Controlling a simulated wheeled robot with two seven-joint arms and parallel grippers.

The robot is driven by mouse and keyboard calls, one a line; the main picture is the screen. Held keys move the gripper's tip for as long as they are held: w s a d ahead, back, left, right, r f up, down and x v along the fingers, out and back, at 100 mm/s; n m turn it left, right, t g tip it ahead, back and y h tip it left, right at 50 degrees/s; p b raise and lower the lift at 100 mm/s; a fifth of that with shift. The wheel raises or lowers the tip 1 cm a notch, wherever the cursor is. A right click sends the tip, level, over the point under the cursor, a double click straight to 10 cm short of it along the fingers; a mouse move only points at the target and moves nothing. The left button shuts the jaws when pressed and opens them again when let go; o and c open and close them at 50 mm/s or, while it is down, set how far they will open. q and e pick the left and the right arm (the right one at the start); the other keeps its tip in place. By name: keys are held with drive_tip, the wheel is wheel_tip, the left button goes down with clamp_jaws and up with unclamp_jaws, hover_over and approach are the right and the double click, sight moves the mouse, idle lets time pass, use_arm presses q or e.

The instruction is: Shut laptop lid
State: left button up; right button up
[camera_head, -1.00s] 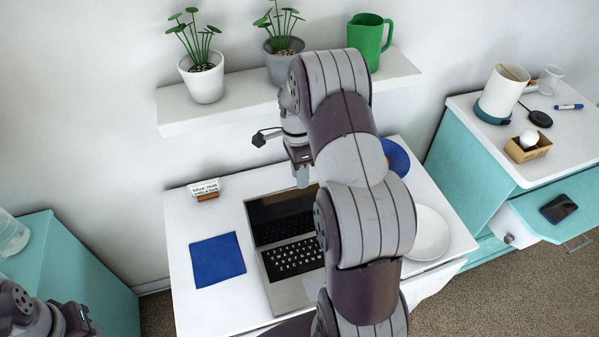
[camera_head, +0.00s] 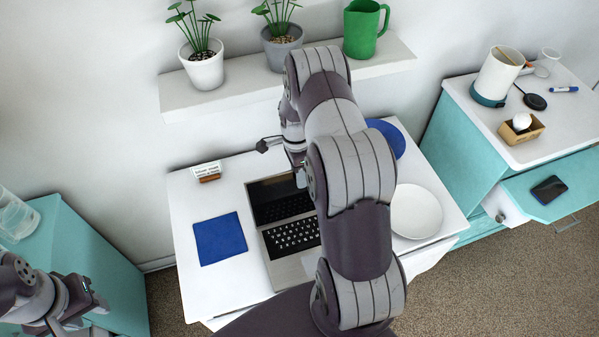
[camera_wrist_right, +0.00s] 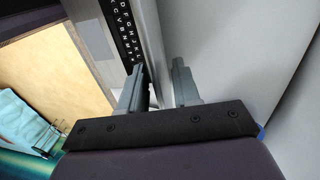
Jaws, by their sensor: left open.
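The laptop (camera_head: 291,236) stands open on the white table, with its dark screen tilted up at the back and its keyboard facing the front. My right gripper (camera_head: 298,172) is at the upper right of the screen, and my arm covers the laptop's right side. In the right wrist view my right gripper (camera_wrist_right: 158,78) has its two fingers apart. A thin grey edge, seemingly of the lid, runs by the gap between them, and the keyboard (camera_wrist_right: 125,32) shows beyond the left finger. Contact cannot be told. My left gripper (camera_head: 88,300) is open at the lower left, away from the laptop.
A small sign (camera_head: 207,171) stands at the back left. A shelf (camera_head: 230,90) with plants and a green jug (camera_head: 362,30) hangs above.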

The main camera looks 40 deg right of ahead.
drive_tip(key=shift+f, duration=0.45)
clamp_jaws()
idle(1.1)
